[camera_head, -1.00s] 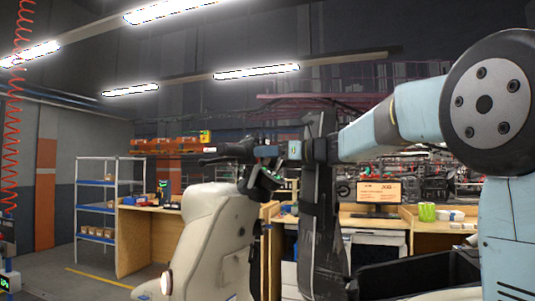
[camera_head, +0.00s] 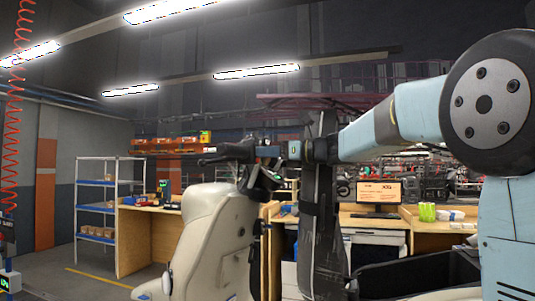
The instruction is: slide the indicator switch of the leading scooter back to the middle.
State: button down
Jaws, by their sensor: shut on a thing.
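The cream scooter (camera_head: 203,235) stands left of the middle of the body camera view, with its dark handlebar (camera_head: 232,151) at the top. My gripper (camera_head: 266,151) reaches in from the right at the inner end of the handlebar's dark grip. It looks shut on a small part of the handlebar controls. The indicator switch is too small and too hidden by my gripper to make out, so its position cannot be told.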

jog(key=shift+w+d, duration=0.15)
jog(key=shift+w, duration=0.3)
jog(key=c, duration=1.1)
grip_release()
jog(key=shift+s, duration=0.1)
jog(key=v, duration=1.3)
jog(key=shift+d, duration=0.35)
